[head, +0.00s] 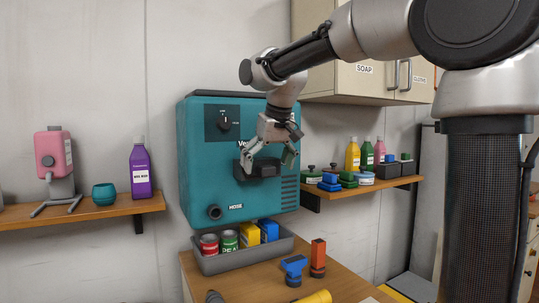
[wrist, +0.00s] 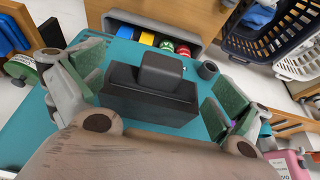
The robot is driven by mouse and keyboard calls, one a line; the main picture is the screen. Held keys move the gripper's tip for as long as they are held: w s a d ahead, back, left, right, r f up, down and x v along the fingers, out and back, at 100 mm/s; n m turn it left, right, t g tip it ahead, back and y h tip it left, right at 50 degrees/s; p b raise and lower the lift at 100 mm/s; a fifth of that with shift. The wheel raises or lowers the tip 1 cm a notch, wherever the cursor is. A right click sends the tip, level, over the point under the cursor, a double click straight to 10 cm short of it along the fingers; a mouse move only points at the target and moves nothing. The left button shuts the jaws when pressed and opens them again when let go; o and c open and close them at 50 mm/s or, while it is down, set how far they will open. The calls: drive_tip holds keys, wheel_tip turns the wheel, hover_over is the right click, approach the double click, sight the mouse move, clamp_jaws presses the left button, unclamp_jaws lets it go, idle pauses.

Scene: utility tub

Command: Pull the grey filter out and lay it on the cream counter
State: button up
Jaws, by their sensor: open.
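The grey filter (head: 263,169) is a dark block with a raised grip, seated in the front of the teal wall unit (head: 205,150). In the wrist view the filter (wrist: 150,92) lies crosswise in the middle. My gripper (head: 268,160) is in front of the unit with its fingers on either side of the filter. In the wrist view my open gripper (wrist: 152,88) has green pads beyond both ends of the filter, and I see no firm grip. I cannot make out a cream counter for certain.
Below the unit a grey bin (head: 215,264) holds cans and boxes on a wooden worktop (head: 235,288). Blue (head: 294,267) and orange (head: 318,255) objects stand on that worktop. A hose port (head: 214,212) juts from the unit. Shelves with bottles flank it; a cabinet (head: 345,75) hangs upper right.

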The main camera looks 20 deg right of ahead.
drive_tip(key=shift+f, duration=0.15)
drive_tip(key=c, duration=0.7)
drive_tip(key=shift+s, duration=0.15)
drive_tip(key=shift+c, duration=0.2)
drive_tip(key=s+d, duration=0.1)
drive_tip(key=s, duration=0.7)
drive_tip(key=shift+s+d, duration=0.25)
drive_tip(key=shift+d, duration=0.15)
idle(1.1)
idle(0.3)
